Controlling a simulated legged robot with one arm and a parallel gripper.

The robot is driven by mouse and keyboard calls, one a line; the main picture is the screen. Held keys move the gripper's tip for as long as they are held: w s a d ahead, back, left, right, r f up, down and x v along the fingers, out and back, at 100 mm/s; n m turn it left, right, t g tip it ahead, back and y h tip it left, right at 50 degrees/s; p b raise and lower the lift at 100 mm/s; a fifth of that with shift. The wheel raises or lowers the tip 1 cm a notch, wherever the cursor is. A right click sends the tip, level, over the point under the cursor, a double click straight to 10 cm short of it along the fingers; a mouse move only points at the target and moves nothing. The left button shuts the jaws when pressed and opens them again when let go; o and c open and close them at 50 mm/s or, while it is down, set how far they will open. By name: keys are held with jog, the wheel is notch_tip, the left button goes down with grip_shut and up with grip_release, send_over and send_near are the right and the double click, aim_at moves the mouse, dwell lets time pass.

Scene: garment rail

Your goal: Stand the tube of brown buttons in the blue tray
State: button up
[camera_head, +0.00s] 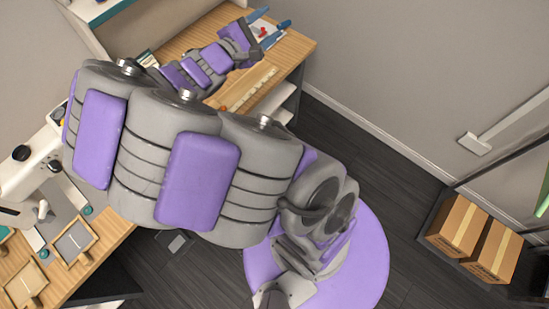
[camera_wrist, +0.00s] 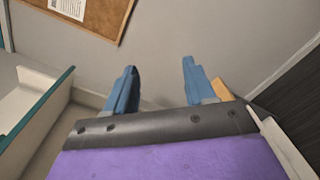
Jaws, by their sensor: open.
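My gripper (camera_head: 277,18) is over the far right end of the wooden desk in the head view. Its two blue fingers are apart, and the wrist view shows an empty gap between the fingertips (camera_wrist: 160,66). A small red thing (camera_head: 263,32) lies on a white surface near the fingers in the head view; I cannot tell what it is. I cannot make out the tube of brown buttons or the blue tray in either view. My arm hides much of the desk.
The wooden desk (camera_head: 297,45) runs along the wall, with a sewing machine (camera_head: 30,165) at left. Wooden frames (camera_head: 75,240) lie near it. Cardboard boxes (camera_head: 458,226) sit on a low rack at right. A teal-edged white shelf (camera_wrist: 35,112) and corkboard (camera_wrist: 100,15) show in the wrist view.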

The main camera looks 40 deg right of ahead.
jog(key=s+f+m+g+y, duration=0.2)
jog(key=s+m+g+y, duration=0.25)
jog(key=s, duration=0.55)
jog(key=s+f+m+g+y, duration=0.25)
jog(key=s+m, duration=0.25)
jog(key=s, duration=0.5)
jog(key=s+a+y, duration=0.4)
jog(key=a+y, duration=0.1)
jog(key=a, duration=0.3)
jog(key=s+a+m+y, duration=0.1)
jog(key=s+a+y, duration=0.3)
jog(key=a, duration=0.5)
jog(key=shift+s+a+f+t+y, duration=0.15)
jog(key=shift+s+f+t+y, duration=0.2)
jog(key=shift+y, duration=0.25)
jog(key=shift+w, duration=0.1)
jog(key=shift+c, duration=0.8)
jog(key=shift+a, duration=0.1)
jog(key=shift+c, duration=0.3)
